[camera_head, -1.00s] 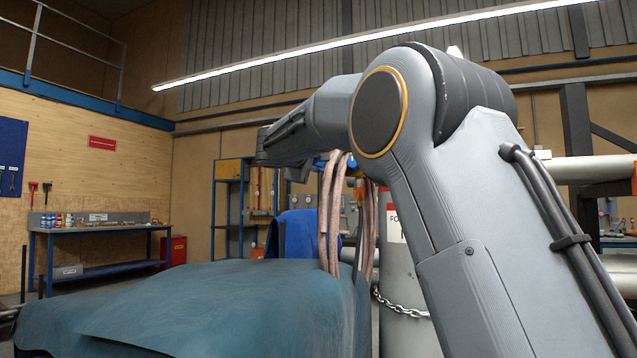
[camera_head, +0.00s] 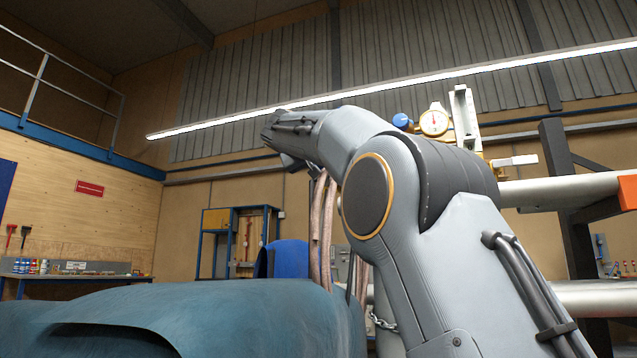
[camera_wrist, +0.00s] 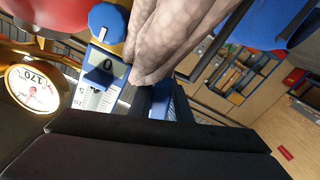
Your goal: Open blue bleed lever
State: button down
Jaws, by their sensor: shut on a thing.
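My gripper (camera_head: 287,160) is at the far end of my arm in the head view, above the brown hoses. Its fingertips are hidden there. In the wrist view a wide dark part of my gripper fills the bottom, and a narrow blue part (camera_wrist: 163,98) shows just above its edge. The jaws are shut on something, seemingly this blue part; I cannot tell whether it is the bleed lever.
In the wrist view a brass gauge (camera_wrist: 34,88) stands at left, with a red rounded thing (camera_wrist: 50,12) above. In the head view another gauge (camera_head: 434,122) and a blue knob (camera_head: 402,121) sit above my elbow. A blue-green cover (camera_head: 180,315) fills the lower left.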

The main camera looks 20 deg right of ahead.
jog(key=shift+s+d+r+m+b, duration=0.1)
jog(key=shift+s+d+m+b, duration=0.15)
jog(key=shift+m+b, duration=0.35)
jog(key=shift+s+d+m+b, duration=0.1)
jog(key=shift+d+m+b, duration=0.25)
jog(key=shift+m, duration=0.35)
jog(key=c, duration=1.6)
grip_release()
jog(key=shift+a, duration=0.15)
jog(key=shift+c, duration=0.2)
jog(key=shift+s+d+r, duration=0.15)
jog(key=shift+d, duration=0.1)
